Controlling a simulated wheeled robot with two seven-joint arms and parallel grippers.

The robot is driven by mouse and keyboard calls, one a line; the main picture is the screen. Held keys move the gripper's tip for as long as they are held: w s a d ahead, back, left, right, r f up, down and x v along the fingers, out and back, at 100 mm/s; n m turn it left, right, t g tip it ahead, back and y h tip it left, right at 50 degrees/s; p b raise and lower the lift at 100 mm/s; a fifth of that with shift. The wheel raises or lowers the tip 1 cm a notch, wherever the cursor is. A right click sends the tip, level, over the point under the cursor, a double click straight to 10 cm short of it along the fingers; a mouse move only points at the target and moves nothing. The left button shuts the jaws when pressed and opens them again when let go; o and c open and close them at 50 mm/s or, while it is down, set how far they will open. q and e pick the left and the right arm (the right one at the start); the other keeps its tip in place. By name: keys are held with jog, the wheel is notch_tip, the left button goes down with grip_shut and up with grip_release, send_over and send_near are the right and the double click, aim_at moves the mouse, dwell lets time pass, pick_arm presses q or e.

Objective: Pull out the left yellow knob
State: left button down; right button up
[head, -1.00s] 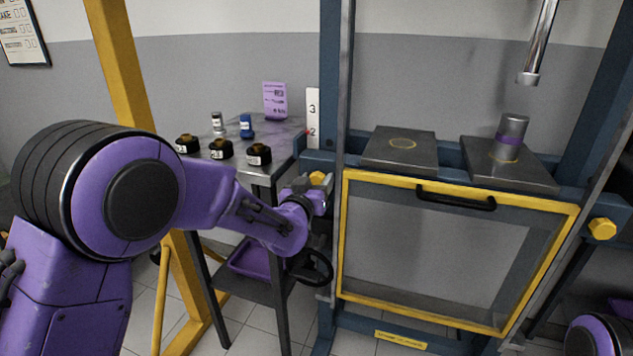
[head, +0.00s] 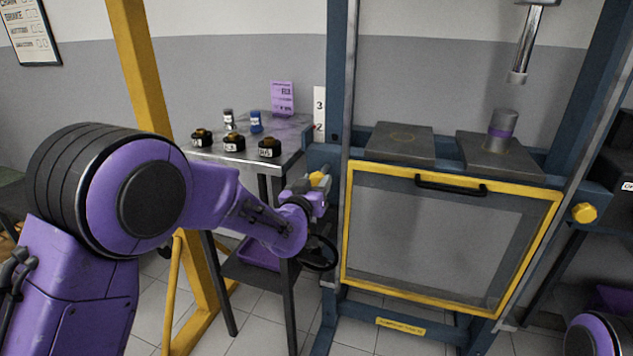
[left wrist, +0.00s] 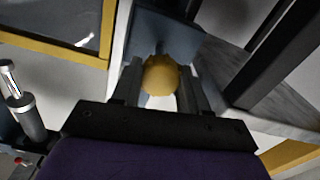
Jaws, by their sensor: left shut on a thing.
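The left yellow knob (head: 318,179) is on the left post of the blue press frame. My left gripper (head: 322,184) is at it, and its jaws are shut on the knob. In the left wrist view the knob (left wrist: 160,75) sits between the two dark fingers (left wrist: 160,88), in front of a blue frame part. The knob's shaft is hidden, so I cannot tell how far out it stands. The right yellow knob (head: 584,213) is on the right post, untouched. My right gripper is not in view; only a part of my right arm shows at the bottom right.
A yellow-framed guard (head: 450,185) with a black handle (head: 450,186) covers the press front. Two grey plates stand behind it; the right one (head: 500,155) bears a metal cylinder (head: 502,130). A metal side table (head: 280,130) with small parts stands left, close to my left arm.

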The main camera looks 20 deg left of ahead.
pick_arm(q)
jog(key=c, duration=0.8)
grip_release()
jog(key=shift+w+f, duration=0.1)
jog(key=shift+c, duration=0.2)
jog(key=s, duration=1)
jog(key=shift+s+a, duration=0.2)
jog(key=shift+s, duration=0.1)
